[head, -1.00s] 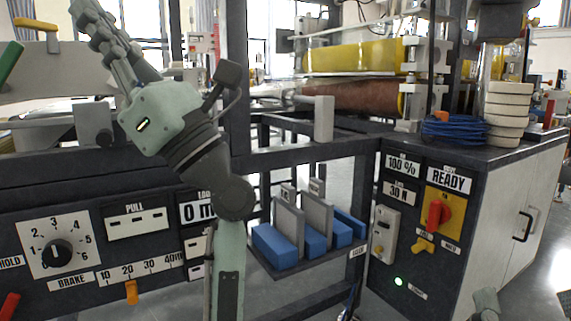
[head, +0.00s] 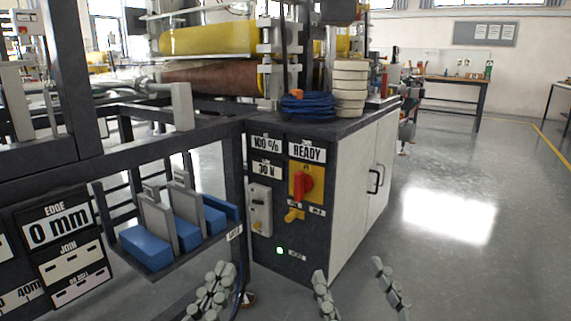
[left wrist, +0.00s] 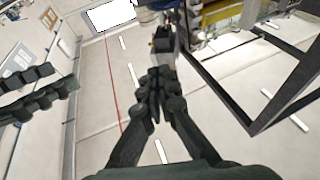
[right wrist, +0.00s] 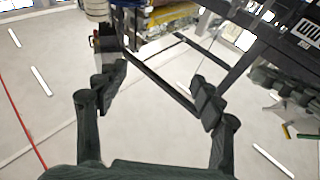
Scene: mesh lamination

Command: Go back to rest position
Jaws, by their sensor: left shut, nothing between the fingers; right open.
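My left gripper (head: 213,292) is low at the bottom of the head view, in front of the machine's rack. Its fingers are together and empty in the left wrist view (left wrist: 157,95). My right gripper (head: 357,290) is at the bottom, further right, in front of the cabinet and floor. Its two fingers are spread with nothing between them, as the right wrist view (right wrist: 158,95) also shows. Both grippers hang over open floor, apart from each other. My arms are mostly out of the head view.
The laminating machine's dark frame (head: 62,85) fills the left. A rack with blue blocks (head: 146,247) juts out low. A cabinet (head: 352,185) with a red switch (head: 304,184) carries white rolls (head: 350,88) and blue cable (head: 306,106). The floor (head: 470,250) on the right is clear.

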